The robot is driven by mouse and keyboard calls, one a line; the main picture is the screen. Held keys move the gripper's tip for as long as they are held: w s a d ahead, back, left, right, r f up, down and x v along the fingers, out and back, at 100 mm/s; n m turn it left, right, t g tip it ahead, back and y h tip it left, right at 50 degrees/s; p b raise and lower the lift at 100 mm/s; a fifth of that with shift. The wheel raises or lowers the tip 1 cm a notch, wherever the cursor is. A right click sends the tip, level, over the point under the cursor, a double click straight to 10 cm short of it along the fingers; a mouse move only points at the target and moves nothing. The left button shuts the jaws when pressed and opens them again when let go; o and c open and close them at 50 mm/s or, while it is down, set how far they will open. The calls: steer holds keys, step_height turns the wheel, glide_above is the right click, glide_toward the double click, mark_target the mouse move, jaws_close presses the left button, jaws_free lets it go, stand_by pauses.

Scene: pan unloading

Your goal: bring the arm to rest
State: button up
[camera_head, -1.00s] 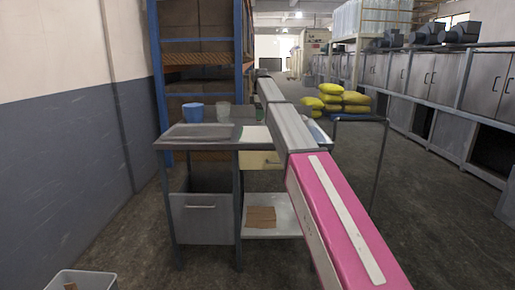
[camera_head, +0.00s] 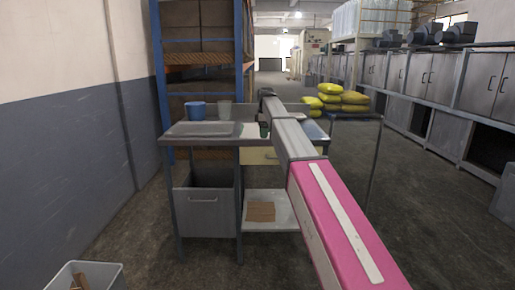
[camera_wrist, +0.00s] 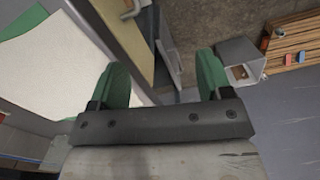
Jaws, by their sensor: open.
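My gripper (camera_wrist: 163,80) has its two green fingers wide apart in the wrist view, with nothing between them. In the head view its green tip (camera_head: 264,129) shows small, over the right part of the metal workbench (camera_head: 196,142). My arm hides part of the bench's right side. In the wrist view a pale sheet or board (camera_wrist: 50,65) lies at the left, apart from the fingers.
A blue container (camera_head: 196,110) and a clear cup (camera_head: 225,110) stand at the bench's back. A bin (camera_head: 85,276) is on the floor at front left; a grey bin (camera_wrist: 238,62) shows in the wrist view. A blue-framed rack (camera_head: 157,80) stands behind.

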steer(key=s+d+f+m, duration=0.4)
steer(key=s+f, duration=0.4)
steer(key=f, duration=0.2)
steer(key=s+d+f+m, duration=0.35)
steer(key=s+f, duration=0.45)
steer(key=f, duration=0.3)
steer(key=s+d+f+m, duration=0.3)
steer(key=s+d+f, duration=0.1)
steer(key=s+f, duration=0.5)
steer(key=s+d+f+m, duration=0.3)
steer(key=s+f+m, duration=0.2)
steer(key=s+f, duration=0.4)
steer(key=s, duration=0.3)
steer(key=shift+s+d, duration=0.4)
steer(key=shift+f+m, duration=0.1)
steer(key=shift+m, duration=0.15)
steer(key=shift+c, duration=0.3)
